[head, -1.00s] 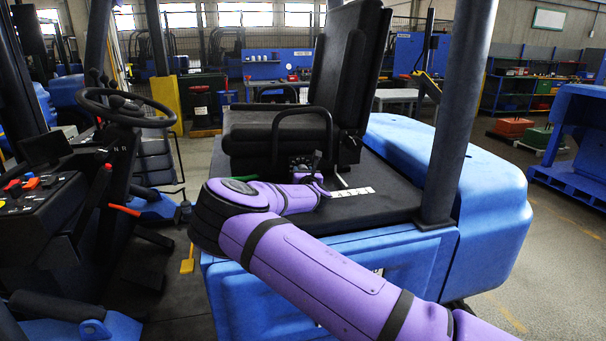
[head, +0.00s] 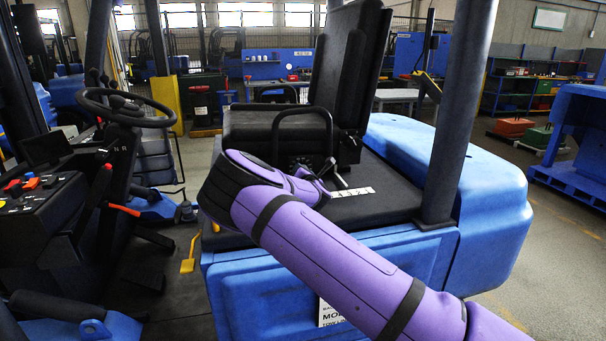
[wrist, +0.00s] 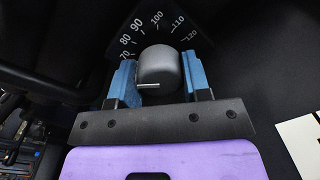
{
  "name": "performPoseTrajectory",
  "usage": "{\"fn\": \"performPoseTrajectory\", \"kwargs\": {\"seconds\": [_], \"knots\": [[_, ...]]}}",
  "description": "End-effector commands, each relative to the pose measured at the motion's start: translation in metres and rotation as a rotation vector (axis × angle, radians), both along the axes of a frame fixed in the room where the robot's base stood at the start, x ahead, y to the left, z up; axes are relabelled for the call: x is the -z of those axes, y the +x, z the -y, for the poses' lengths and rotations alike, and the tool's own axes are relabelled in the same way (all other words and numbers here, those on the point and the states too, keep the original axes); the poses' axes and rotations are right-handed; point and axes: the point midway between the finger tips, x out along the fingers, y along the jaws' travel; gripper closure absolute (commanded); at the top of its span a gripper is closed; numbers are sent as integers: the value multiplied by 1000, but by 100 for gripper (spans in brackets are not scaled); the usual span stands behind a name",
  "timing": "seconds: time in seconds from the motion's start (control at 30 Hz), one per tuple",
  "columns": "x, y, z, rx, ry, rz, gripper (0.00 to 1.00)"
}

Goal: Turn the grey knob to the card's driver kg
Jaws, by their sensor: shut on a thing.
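The grey knob (wrist: 160,62) is a short round cylinder on a dark dial plate (wrist: 187,28) with white numbers from 70 to 120 visible. My gripper (wrist: 159,72) has its blue jaws closed on the knob's two sides. A pale line on the knob points left in the wrist view, below the 70; the left jaw covers the dial there.
The black seat (head: 346,80) with its looped armrest (head: 303,109) stands close to my wrist. A white strip with dark characters (head: 352,192) lies on the black deck. A dark post (head: 458,110) rises right of it. The steering wheel (head: 125,107) is at left.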

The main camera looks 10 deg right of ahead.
Motion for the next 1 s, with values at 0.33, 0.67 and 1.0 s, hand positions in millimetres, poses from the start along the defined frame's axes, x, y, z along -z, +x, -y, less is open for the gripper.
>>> {"fn": "performPoseTrajectory", "kwargs": {"seconds": [0.33, 0.67, 1.0], "knots": [[-1, 0, 2, 3, 333, 1, 80], [-1, 0, 1, 2, 642, 0, 80], [-1, 0, 2, 3, 895, -1, 80]]}}
